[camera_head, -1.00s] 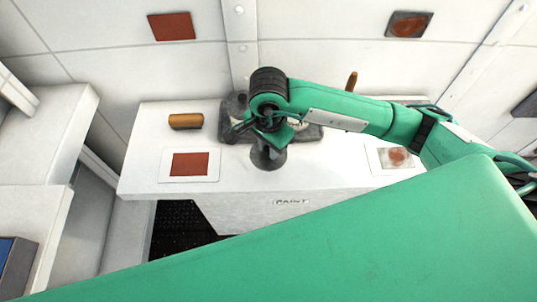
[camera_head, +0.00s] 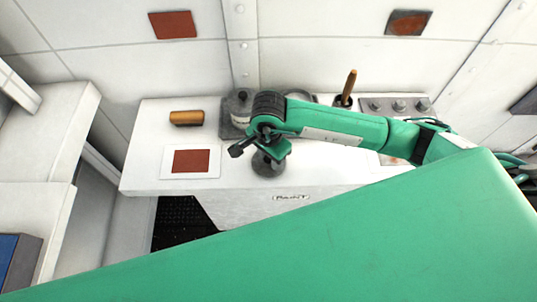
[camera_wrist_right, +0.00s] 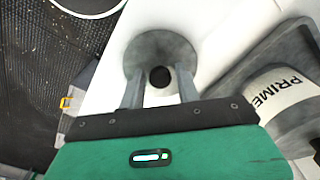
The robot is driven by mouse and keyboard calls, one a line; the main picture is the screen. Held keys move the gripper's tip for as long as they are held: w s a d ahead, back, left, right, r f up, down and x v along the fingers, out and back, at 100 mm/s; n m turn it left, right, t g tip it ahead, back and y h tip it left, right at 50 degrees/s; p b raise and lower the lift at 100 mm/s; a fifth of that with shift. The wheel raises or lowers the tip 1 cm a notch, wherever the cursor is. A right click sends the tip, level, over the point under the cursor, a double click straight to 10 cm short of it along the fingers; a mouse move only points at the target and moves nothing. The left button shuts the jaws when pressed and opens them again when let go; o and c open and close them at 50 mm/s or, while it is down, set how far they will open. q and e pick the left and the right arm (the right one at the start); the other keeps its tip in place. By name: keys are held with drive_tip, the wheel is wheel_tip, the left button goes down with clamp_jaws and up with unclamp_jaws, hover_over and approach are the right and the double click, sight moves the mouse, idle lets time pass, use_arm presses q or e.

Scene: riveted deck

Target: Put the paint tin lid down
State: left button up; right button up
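The paint tin lid (camera_head: 268,163) is a grey disc over the front part of the white bench, right of the red-patch card. In the right wrist view the lid (camera_wrist_right: 155,50) shows face-on with its dark knob between my fingers. My right gripper (camera_head: 266,148) is directly above the lid, and its fingers (camera_wrist_right: 160,82) flank the knob closely, seeming to hold it. Whether the lid rests on the bench or hangs just above it is not clear. My left gripper is out of view.
The primer tin (camera_wrist_right: 278,95) stands close by at the right in the wrist view. The bench (camera_head: 145,135) carries an orange-brown cylinder (camera_head: 187,118), a red-patch card (camera_head: 175,173), a wooden handle (camera_head: 349,84) and a grey knobbed panel (camera_head: 419,104). My green arm hides the bench's right part.

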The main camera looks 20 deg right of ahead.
drive_tip(key=shift+o, duration=0.6)
drive_tip(key=shift+r, duration=0.5)
wheel_tip(320, 180, up, 11)
drive_tip(key=b, duration=0.3)
drive_tip(key=shift+r, duration=0.2)
